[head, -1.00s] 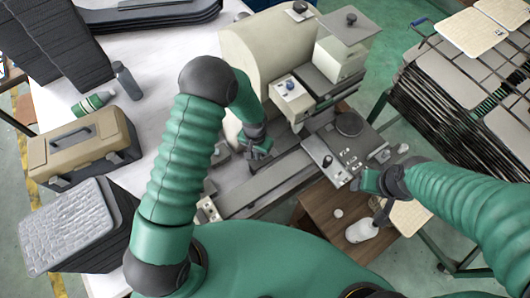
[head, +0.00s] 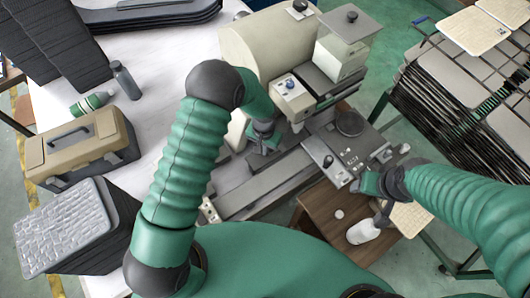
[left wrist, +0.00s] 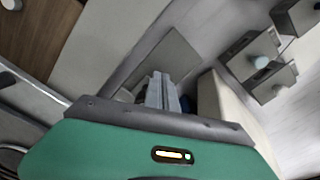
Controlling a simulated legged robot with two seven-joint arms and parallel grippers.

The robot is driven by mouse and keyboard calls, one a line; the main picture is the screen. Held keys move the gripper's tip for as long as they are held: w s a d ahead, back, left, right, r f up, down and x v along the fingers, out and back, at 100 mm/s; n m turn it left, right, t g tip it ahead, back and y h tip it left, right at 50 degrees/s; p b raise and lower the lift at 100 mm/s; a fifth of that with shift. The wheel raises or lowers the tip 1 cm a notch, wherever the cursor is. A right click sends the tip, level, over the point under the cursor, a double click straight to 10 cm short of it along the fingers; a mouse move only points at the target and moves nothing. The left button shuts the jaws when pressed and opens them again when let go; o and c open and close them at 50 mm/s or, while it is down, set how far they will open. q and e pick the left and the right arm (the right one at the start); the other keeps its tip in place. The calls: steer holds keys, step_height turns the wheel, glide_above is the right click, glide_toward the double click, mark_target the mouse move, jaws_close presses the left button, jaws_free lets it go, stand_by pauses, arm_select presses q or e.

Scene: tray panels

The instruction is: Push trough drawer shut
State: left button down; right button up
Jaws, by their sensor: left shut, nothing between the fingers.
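The machine (head: 250,45) is a cream and grey lathe-like unit on the white table. A long grey trough (head: 250,195) runs along its near side, and I take this for the trough drawer. How far it stands out is hard to tell. My left gripper (head: 265,147) is over the trough, close to the machine's front. In the left wrist view its shut, empty fingers (left wrist: 162,92) are in front of a grey flat panel (left wrist: 170,62); I cannot tell whether they touch it. My right gripper (head: 378,200) is beside the control panel (head: 335,160); its fingers are unclear.
A brown toolbox (head: 80,145) and stacked grey trays (head: 65,225) stand at left. A wooden stand (head: 325,215) with a white bottle (head: 363,230) is at front right. A rack of panels (head: 450,80) fills the right side.

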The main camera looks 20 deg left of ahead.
arm_select(q)
steer(key=shift+s+a+r, duration=0.1)
steer(key=shift+s+a, duration=0.25)
steer(key=shift+s, duration=0.1)
step_height(320, 180, up, 7)
steer(key=p, duration=0.5)
steer(key=s+a+r+n+t+b, duration=0.1)
steer(key=s+a+r+b, duration=0.2)
steer(key=s+b, duration=0.3)
steer(key=s+a+r+n+t+b, duration=0.1)
steer(key=s+a+r+b, duration=0.2)
steer(key=s+b, duration=0.3)
steer(key=shift+s+a+r+t, duration=0.15)
steer(key=shift+s+a+t, duration=0.15)
steer(key=shift+s, duration=0.75)
